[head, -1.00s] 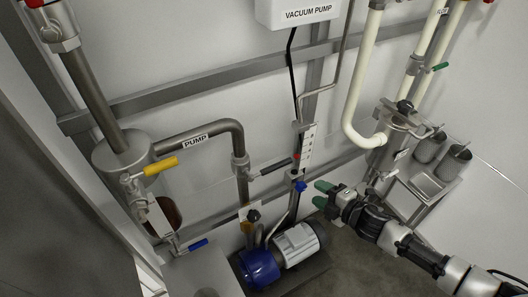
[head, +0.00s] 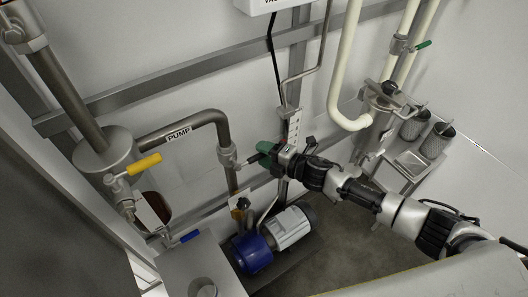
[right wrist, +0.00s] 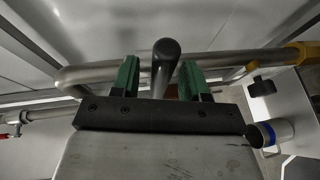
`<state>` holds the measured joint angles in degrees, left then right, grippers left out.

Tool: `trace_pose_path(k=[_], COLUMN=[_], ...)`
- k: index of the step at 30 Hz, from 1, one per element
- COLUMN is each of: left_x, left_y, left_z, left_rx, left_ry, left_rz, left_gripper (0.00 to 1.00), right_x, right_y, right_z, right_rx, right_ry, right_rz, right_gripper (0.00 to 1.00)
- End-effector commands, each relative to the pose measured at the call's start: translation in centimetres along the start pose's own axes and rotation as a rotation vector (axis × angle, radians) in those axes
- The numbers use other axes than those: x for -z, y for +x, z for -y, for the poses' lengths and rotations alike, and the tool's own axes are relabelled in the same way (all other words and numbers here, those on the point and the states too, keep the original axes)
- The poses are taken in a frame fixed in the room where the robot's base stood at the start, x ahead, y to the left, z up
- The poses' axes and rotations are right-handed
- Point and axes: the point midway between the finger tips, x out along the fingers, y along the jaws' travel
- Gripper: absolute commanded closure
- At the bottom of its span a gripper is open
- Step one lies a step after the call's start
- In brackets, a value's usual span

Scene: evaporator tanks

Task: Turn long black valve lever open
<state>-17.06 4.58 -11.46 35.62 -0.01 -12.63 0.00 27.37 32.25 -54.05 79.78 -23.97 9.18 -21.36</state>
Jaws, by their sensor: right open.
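The long black valve lever (head: 246,161) sticks out to the right from a valve on the vertical pump pipe in the head view. Its far end is hidden by my right gripper (head: 266,154). In the right wrist view the lever (right wrist: 165,58) shows end-on as a dark rounded rod. It lies between the two green fingers of my right gripper (right wrist: 160,80), which are open with a gap on both sides. I cannot tell how deep the lever sits between them. My left gripper is not in view.
A yellow lever (head: 144,164) and a blue lever (head: 189,237) are at the left. The blue and grey pump motor (head: 254,254) stands below my right gripper. A shelf with metal cups (head: 437,140) is at the right. Grey rails run along the wall.

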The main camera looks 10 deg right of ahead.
Motion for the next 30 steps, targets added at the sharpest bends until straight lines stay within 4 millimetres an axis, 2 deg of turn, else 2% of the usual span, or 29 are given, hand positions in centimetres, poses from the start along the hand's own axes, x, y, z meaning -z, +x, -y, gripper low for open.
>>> trace_pose_path(k=[10,18,19,30], left_x=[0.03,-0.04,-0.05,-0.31], left_y=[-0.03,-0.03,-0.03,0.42], left_z=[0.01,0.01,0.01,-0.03], left_rx=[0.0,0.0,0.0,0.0], left_ry=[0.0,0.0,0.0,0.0], left_rz=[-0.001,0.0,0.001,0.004], left_gripper=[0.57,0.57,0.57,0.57], right_x=[0.02,0.0,0.0,-0.01], right_y=[0.36,0.34,0.33,0.39], right_z=[0.04,0.05,0.05,0.4], right_rx=[0.001,0.001,0.001,-0.006], right_ry=[0.0,0.0,0.0,0.018], right_rz=[0.0,0.0,0.0,-0.003], right_gripper=[0.57,0.98,1.0,1.0])
